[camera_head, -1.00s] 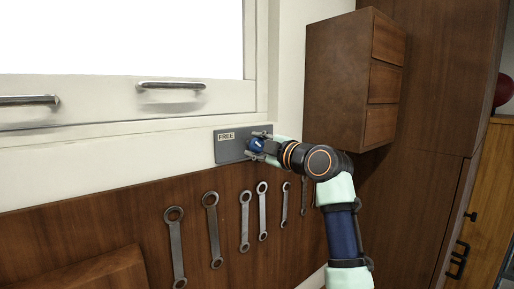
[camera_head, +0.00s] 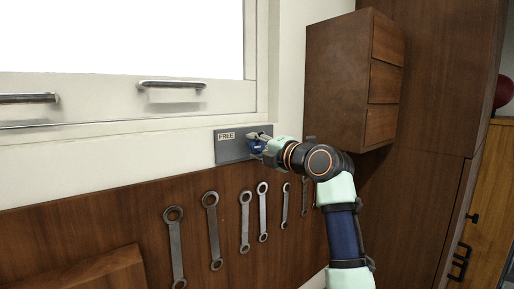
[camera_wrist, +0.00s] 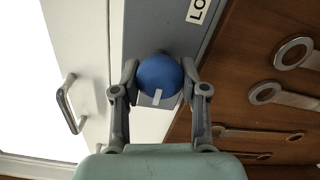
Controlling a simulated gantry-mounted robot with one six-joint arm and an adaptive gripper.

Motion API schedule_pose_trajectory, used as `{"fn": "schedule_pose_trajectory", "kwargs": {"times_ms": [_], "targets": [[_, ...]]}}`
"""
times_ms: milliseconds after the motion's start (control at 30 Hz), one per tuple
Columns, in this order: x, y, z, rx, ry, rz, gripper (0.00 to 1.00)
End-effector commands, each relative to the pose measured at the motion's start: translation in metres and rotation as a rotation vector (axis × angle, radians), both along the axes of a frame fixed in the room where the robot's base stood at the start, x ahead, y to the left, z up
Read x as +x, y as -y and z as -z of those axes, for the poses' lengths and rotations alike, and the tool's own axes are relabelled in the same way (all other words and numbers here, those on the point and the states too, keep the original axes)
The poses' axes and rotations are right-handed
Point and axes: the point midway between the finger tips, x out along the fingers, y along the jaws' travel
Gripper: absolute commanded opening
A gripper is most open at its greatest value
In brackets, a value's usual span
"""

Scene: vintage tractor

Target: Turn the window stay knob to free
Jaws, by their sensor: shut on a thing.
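The window stay knob (camera_wrist: 160,77) is round and blue with a white mark on its face. It sits on a grey plate (camera_head: 229,151) on the wall below the window, and in the head view it is mostly hidden by my gripper (camera_head: 258,146). The plate has a "FREE" label (camera_head: 227,136) at its left. The wrist view shows part of another label (camera_wrist: 200,10), reading "LO". My gripper (camera_wrist: 160,92) is shut on the knob, one finger on each side. In the wrist view, the white mark lies at the knob's lower edge, slightly tilted.
A window with metal handles (camera_head: 172,84) is above left. Several wrenches (camera_head: 213,230) hang on the wood panel below. A wooden drawer cabinet (camera_head: 337,85) stands to the right, close to my arm.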

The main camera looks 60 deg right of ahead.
Motion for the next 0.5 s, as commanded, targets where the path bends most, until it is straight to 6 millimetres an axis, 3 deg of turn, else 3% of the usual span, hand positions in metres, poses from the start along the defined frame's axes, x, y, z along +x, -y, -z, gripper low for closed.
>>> {"fn": "schedule_pose_trajectory", "kwargs": {"times_ms": [500], "targets": [[0.0006,0.0,0.0014,-0.026,-0.014,0.0,0.08]]}}
